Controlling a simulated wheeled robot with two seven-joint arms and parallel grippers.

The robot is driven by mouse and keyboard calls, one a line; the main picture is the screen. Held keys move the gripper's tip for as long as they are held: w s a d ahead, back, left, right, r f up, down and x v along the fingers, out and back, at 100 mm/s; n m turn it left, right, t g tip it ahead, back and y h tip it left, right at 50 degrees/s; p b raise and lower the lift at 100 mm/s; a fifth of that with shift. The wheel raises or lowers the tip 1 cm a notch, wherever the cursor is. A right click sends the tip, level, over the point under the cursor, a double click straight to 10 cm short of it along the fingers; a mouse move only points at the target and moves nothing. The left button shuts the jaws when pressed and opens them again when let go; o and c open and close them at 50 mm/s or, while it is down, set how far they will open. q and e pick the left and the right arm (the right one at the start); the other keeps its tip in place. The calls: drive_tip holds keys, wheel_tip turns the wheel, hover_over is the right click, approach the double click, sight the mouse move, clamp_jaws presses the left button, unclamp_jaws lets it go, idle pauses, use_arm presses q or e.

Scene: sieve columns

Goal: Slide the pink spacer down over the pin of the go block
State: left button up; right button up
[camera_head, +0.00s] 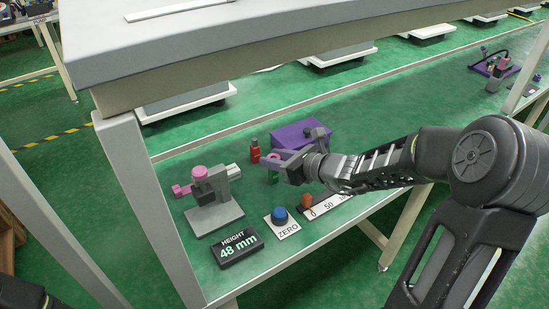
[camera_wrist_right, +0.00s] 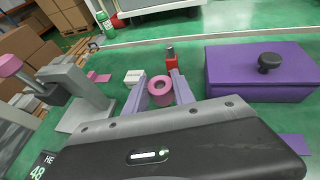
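My right gripper (camera_head: 278,160) has its purple fingers on either side of the pink spacer (camera_wrist_right: 160,88), a ring with a dark hole. The fingers appear to touch the spacer on both sides; it also shows in the head view (camera_head: 272,157). A green piece (camera_head: 273,177), apparently the go block, shows just below the gripper. Its pin is hidden, and I cannot tell whether the spacer is around it. A red block (camera_head: 255,154) with a dark pin stands behind the spacer; it also shows in the wrist view (camera_wrist_right: 170,62). My left gripper is out of view.
A grey gauge stand (camera_head: 213,212) with a pink knob stands left, behind a display (camera_head: 237,248) reading 48 mm. A purple box (camera_head: 300,133) stands behind my gripper.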

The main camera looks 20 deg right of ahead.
drive_tip(key=o, duration=0.6)
drive_tip(key=shift+c, duration=0.2)
drive_tip(key=p+v, duration=0.1)
drive_tip(key=v, duration=0.6)
drive_tip(key=shift+s+r, duration=0.15)
drive_tip(key=shift+s, duration=0.15)
idle(0.4)
